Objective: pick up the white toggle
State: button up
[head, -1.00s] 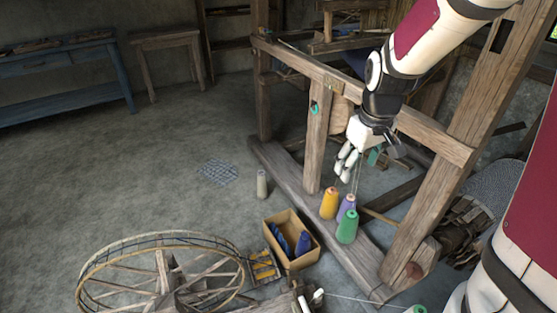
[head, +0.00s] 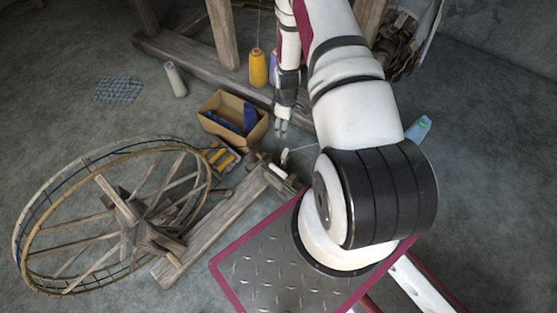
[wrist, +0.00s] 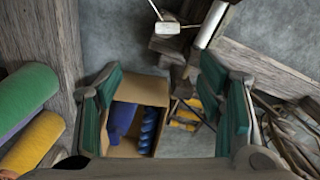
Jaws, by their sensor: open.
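A small white piece, which looks like the white toggle (wrist: 167,28), shows at the top of the wrist view on the wooden end of the spinning wheel, with a thin cord at it. In the head view the white toggle (head: 285,157) is tiny, beside the wheel's frame end. My gripper (wrist: 162,90) is open and empty, its green-padded fingers spread wide. In the wrist view the toggle lies beyond the fingertips, between their lines. In the head view my gripper (head: 281,124) points down, just above the toggle in the picture and right of the cardboard box.
A cardboard box (head: 209,122) with blue spools stands left of my gripper. The spinning wheel (head: 127,212) fills the lower left. Yellow and purple cones (head: 258,68) stand by the loom beam (head: 180,62). A white cylinder (wrist: 211,24) lies close beside the toggle. Floor at left is open.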

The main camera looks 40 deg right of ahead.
jog(key=b, duration=0.3)
send_over(284, 152)
jog(key=f, duration=1.1)
jog(key=shift+s+d+f, duration=0.1)
jog(key=shift+d+f, duration=0.1)
jog(key=shift+a+f+b, duration=0.15)
jog(key=shift+f+b, duration=1.55)
jog(key=shift+f, duration=1.2)
jog(key=c, duration=0.9)
